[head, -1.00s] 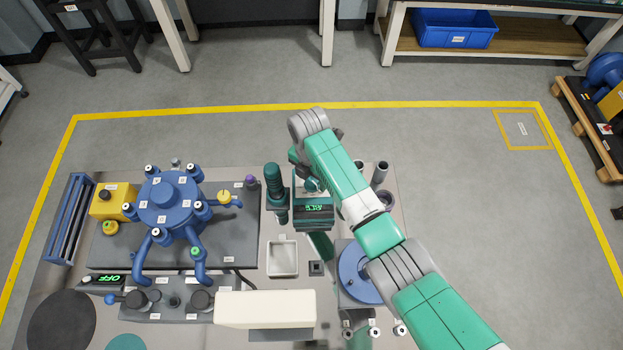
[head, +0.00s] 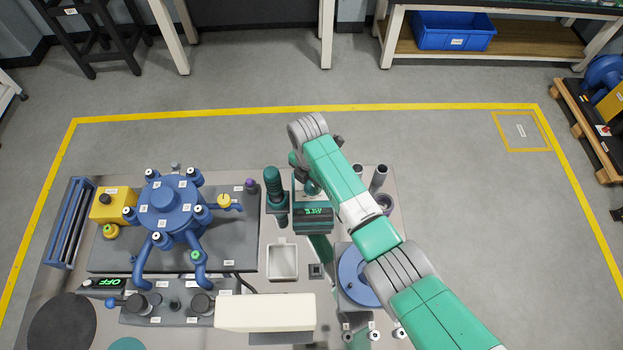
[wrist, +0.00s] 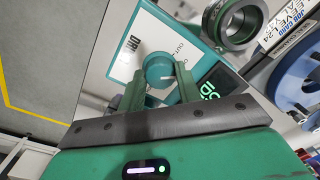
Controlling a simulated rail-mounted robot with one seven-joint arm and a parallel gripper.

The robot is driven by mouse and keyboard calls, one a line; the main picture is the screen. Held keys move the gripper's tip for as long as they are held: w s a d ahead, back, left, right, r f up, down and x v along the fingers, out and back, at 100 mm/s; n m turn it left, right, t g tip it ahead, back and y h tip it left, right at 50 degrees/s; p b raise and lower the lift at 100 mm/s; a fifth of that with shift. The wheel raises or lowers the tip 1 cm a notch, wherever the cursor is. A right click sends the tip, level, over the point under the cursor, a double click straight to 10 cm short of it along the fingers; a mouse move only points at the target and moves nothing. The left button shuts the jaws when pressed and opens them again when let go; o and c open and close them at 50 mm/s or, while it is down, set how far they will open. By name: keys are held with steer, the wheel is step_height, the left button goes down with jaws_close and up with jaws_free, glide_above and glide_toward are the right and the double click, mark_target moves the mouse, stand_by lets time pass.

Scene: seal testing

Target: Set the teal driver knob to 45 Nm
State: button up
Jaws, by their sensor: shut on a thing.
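The teal driver knob (wrist: 159,70) sits on a white and teal panel (wrist: 122,44) in the wrist view, with a white pointer mark on its face. My gripper (wrist: 160,84) is shut on the knob, one green finger on each side. In the head view my arm covers most of the knob, and the gripper (head: 308,182) is at the driver unit. A dark display (head: 314,212) with green digits faces the camera there. The digits are too small and skewed to read surely. In the wrist view the display (wrist: 210,90) is partly cut off by a finger.
A dark teal driver tool (head: 274,185) stands upright just left of the unit. A blue multi-port vessel (head: 168,203) is at the left. Grey cylinders (head: 379,177) and a blue round part (head: 356,268) lie right. A white tray (head: 283,248) sits in front.

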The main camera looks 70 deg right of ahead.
steer(key=shift+r+m+p, duration=0.2)
steer(key=shift+m+p, duration=0.65)
steer(key=shift+m, duration=0.35)
steer(key=m+p, duration=0.1)
steer(key=m, duration=0.2)
steer(key=shift+m+p, duration=0.35)
steer(key=shift+m, duration=0.05)
steer(key=m+p, duration=0.1)
steer(key=m, duration=0.2)
steer(key=shift+f+m, duration=0.1)
steer(key=shift+m, duration=0.2)
steer(key=m+p, duration=0.1)
steer(key=m, duration=0.2)
steer(key=shift+m+t, duration=0.3)
steer(key=m+p, duration=0.1)
steer(key=m, duration=0.4)
steer(key=shift+s, duration=0.1)
steer(key=shift+m, duration=2.2)
steer(key=o, duration=1)
steer(key=shift+c, duration=0.2)
